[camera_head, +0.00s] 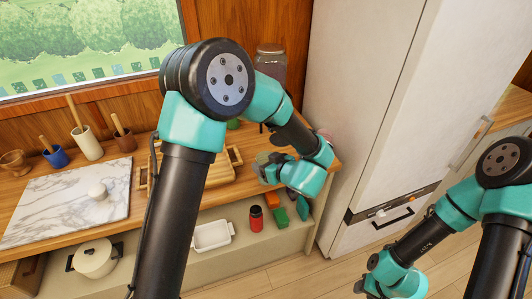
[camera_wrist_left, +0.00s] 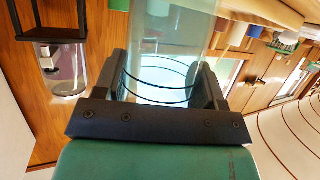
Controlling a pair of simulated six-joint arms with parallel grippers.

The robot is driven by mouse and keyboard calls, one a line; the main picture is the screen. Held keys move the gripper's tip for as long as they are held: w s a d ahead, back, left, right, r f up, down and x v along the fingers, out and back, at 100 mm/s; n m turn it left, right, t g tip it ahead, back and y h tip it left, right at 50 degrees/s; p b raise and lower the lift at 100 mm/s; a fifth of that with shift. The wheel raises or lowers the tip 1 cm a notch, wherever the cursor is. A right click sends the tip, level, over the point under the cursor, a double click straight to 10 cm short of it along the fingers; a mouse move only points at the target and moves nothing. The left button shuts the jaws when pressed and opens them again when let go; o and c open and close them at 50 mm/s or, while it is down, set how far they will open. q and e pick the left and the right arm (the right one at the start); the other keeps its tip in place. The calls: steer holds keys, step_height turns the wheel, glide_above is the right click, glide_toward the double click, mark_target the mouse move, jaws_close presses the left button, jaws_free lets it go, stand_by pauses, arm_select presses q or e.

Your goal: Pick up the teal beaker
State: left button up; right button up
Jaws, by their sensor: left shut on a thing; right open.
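The teal beaker (camera_wrist_left: 166,40) is a clear, teal-tinted glass vessel with dark rings. In the left wrist view it stands between both fingers of my left gripper (camera_wrist_left: 164,82), which is shut on it. In the head view my left gripper (camera_head: 266,168) is over the right end of the wooden counter, and the beaker is too small and covered there to make out clearly. I cannot tell whether it touches the counter. My right gripper (camera_head: 364,287) is open and low at the bottom, away from the counter, partly cut off by the frame.
A wooden tray (camera_head: 218,172) lies left of my left gripper. A glass jar (camera_head: 269,62) stands behind my left arm. A marble board (camera_head: 70,205) and several mortars are further left. A white cabinet (camera_head: 362,85) rises at the right. The shelf below holds a red jar (camera_head: 256,219) and a white dish (camera_head: 212,236).

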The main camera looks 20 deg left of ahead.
arm_select(q)
steer(key=s+d, duration=0.2)
steer(key=s, duration=0.4)
steer(key=shift+s+r, duration=0.3)
